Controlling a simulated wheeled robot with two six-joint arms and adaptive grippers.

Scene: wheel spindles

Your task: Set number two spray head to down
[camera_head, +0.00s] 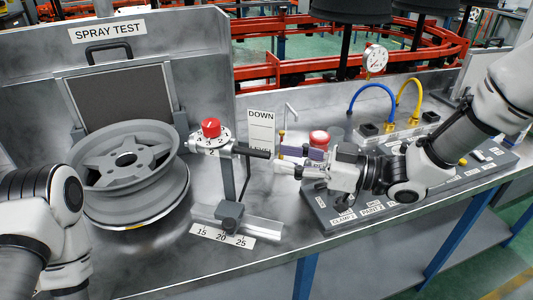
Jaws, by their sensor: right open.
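The spray head (208,146) is a silver metal body with a red knob (211,127) on top. A numbered dial ring sits under the knob. A black handle (257,152) sticks out from its right side, roughly level. It stands on a dark post above a silver rail. A white sign (261,116) behind it reads DOWN at the top; its lower word is partly hidden. My right gripper (284,161) is open, its fingertips just right of the handle's end; I cannot tell whether they touch it. My left arm shows at the left edge, its gripper out of view.
A grey wheel (130,165) rests on a round base left of the spray head. A scale (222,236) marked 15, 20, 25 lies below the rail. A control panel with a red button (319,138) lies under my right arm. A gauge (375,59) and hoses stand behind.

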